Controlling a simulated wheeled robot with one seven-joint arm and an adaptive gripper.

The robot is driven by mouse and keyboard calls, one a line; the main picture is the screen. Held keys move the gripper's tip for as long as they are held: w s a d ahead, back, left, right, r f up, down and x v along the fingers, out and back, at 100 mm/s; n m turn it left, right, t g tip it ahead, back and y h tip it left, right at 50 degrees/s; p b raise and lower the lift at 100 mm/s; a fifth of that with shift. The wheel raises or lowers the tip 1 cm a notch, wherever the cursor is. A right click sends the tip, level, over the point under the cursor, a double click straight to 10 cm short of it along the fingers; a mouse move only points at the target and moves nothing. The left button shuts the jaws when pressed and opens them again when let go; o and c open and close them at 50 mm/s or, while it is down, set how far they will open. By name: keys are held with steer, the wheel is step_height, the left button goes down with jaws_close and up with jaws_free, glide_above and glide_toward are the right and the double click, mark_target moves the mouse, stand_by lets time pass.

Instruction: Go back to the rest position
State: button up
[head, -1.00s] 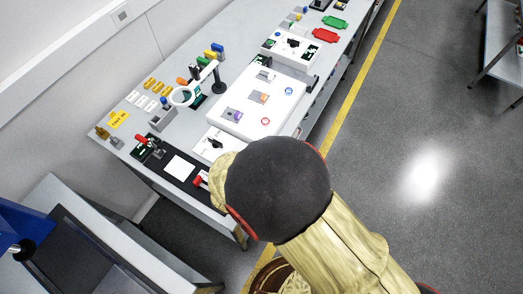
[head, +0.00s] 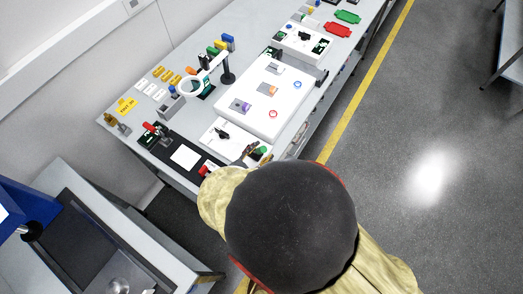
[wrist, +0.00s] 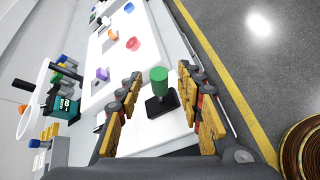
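My gripper (wrist: 162,108) is open in the wrist view, its two yellow-and-dark fingers wide apart with nothing held. A green cylinder on a black base (wrist: 160,79) stands upright on a white panel, seen between and beyond the fingers; no contact shows. In the head view, the green top (head: 263,150) shows beside my gripper (head: 252,153), which is small and partly hidden behind my arm. My arm's dark round joint fills the lower middle of that view.
The grey bench (head: 110,125) holds a large white panel (head: 288,98) with coloured parts, a magnifier (head: 190,87), a black mat with a white square (head: 185,156), and red and green trays. A separate bench (head: 185,262) stands lower left. Floor right of the yellow line is clear.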

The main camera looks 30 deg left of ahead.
stand_by(0.4)
steer(key=shift+w+d+r, duration=0.2)
steer(key=shift+w, duration=0.05)
steer(key=w+d+r+m+g+h, duration=0.35)
steer(key=d+r+m, duration=0.35)
steer(key=d, duration=0.5)
steer(key=w+d+r+m+g+h, duration=0.2)
steer(key=w+d+r+m, duration=0.2)
steer(key=d+r+m, duration=0.55)
steer(key=s+d+r+m+y+b, duration=0.1)
steer(key=s+d+r+m+y, duration=0.1)
steer(key=s+d+m, duration=0.4)
steer(key=s+d+r+m+y+b, duration=0.2)
steer(key=s+d+r+m, duration=0.3)
steer(key=d, duration=0.6)
steer(key=shift+s+m+g+y, duration=0.45)
steer(key=shift+s+m+y, duration=0.1)
steer(key=shift+m, duration=0.2)
